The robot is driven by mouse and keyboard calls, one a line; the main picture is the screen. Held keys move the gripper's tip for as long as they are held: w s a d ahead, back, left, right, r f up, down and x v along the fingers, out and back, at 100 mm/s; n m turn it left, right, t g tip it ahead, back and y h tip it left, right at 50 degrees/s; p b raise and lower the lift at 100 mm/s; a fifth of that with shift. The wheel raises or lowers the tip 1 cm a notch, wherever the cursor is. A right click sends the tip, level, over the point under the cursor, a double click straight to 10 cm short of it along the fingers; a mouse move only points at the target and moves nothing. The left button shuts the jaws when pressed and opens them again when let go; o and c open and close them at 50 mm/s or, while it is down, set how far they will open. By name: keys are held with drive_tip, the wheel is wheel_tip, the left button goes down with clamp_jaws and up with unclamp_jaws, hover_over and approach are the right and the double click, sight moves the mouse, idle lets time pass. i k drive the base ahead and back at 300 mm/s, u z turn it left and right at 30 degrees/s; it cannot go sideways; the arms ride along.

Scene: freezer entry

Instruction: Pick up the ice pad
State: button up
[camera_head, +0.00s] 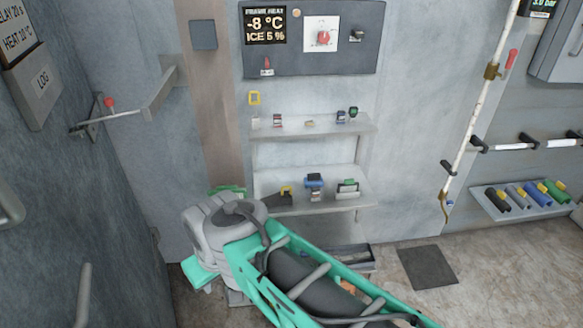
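I cannot tell for certain which thing is the ice pad. A dark flat square (427,265) lies on the floor right of the shelves. My teal and grey arm reaches from the bottom right up to a grey joint left of the lower shelf. My gripper's fingers cannot be made out; they seem hidden behind or below that joint.
The upper shelf (312,130) carries several small items. A grey control panel (312,38) reading -8 °C and ICE 5 % hangs above. At right, a wall tray (522,207) holds coloured cylinders near a white pipe (482,100). A lever (122,114) juts out at left.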

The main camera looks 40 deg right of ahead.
sight(312, 180)
drive_tip(key=i, duration=0.65)
drive_tip(key=z, duration=1)
drive_tip(key=i, duration=0.5)
drive_tip(key=z, duration=0.05)
